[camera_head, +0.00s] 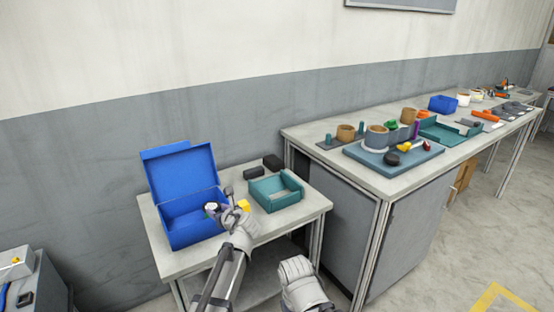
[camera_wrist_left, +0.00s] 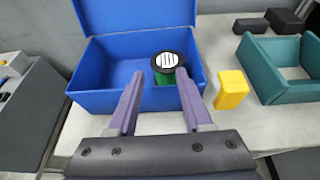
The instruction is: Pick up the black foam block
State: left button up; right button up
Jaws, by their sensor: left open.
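Two dark blocks lie at the back of the small table; one (camera_head: 252,172) is behind the teal tray, the other (camera_head: 272,162) just right of it. Both also show at the top right of the left wrist view, one (camera_wrist_left: 251,25) beside the other (camera_wrist_left: 285,20). I cannot tell which is the foam one. My left gripper (camera_head: 222,204) is open over the front of the blue box, left of both blocks and apart from them. In the left wrist view its fingers (camera_wrist_left: 160,84) are spread, with a green reel with black rim (camera_wrist_left: 166,62) beyond them.
The open blue box (camera_head: 180,165) has its lid raised at the back. A yellow block (camera_wrist_left: 231,90) stands between the box and the teal tray (camera_wrist_left: 270,78). A longer workbench (camera_head: 385,185) with several parts stands to the right.

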aim_at(274, 163)
jog(key=i+l, duration=0.3)
jog(key=i, duration=0.2)
jog(key=i+l, duration=0.3)
jog(key=i, duration=0.2)
jog(key=i+l, duration=0.35)
jog(key=i+z, duration=0.05)
jog(key=i, duration=0.05)
